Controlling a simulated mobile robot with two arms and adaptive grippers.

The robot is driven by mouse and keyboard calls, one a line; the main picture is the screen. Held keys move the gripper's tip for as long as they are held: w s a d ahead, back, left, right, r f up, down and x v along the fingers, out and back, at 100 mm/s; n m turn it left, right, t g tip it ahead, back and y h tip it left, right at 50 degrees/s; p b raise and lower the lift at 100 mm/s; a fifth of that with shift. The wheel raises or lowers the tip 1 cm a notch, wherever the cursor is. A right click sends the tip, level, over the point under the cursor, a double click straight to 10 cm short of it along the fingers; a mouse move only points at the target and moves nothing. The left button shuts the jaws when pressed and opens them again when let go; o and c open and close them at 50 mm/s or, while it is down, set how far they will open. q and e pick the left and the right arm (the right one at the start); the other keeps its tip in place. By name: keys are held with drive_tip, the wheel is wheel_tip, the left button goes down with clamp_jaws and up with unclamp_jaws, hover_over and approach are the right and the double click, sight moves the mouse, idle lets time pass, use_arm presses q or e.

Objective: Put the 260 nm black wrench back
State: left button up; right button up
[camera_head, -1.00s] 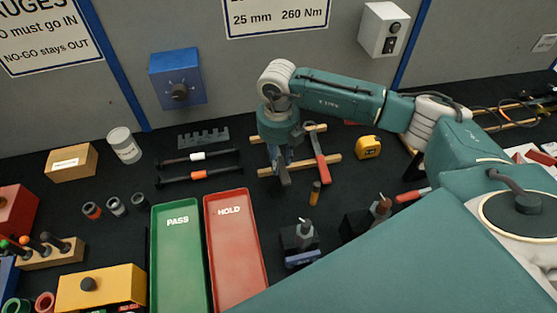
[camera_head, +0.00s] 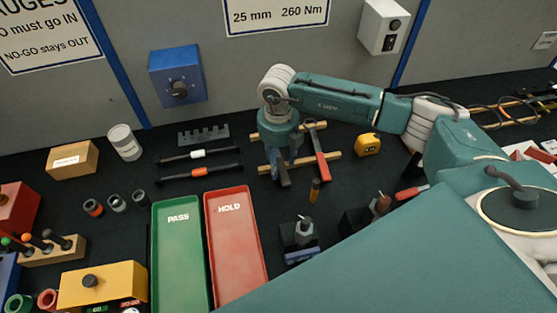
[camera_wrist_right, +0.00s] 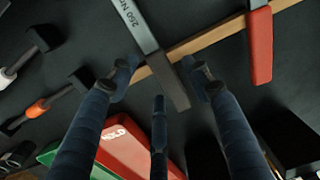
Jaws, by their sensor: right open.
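The black-handled wrench (camera_head: 285,179) lies across two wooden bars, left of a red-handled wrench (camera_head: 322,166). In the right wrist view its grey shaft (camera_wrist_right: 139,22) reads "260 Nm", and its black grip (camera_wrist_right: 171,84) crosses one bar. My right gripper (camera_head: 277,160) is over this wrench, fingers pointing down. In the wrist view the open fingers of my right gripper (camera_wrist_right: 163,84) stand on both sides of the black grip, with a gap; contact is not visible. The arm hides part of the wrench in the head view. My left gripper is not in view.
The wooden bars (camera_head: 327,156) also carry the red-handled wrench (camera_wrist_right: 260,45). A yellow tape measure (camera_head: 367,145) lies to the right. A red HOLD tray (camera_head: 236,250) and green PASS tray (camera_head: 180,255) lie front left. Two gauges (camera_head: 200,173) lie left of the bars.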

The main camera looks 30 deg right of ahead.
drive_tip(key=shift+w+r+b, duration=0.1)
drive_tip(key=shift+r+b, duration=0.25)
drive_tip(key=shift+r, duration=0.15)
wheel_tip(320, 180, up, 11)
drive_tip(key=b, duration=0.3)
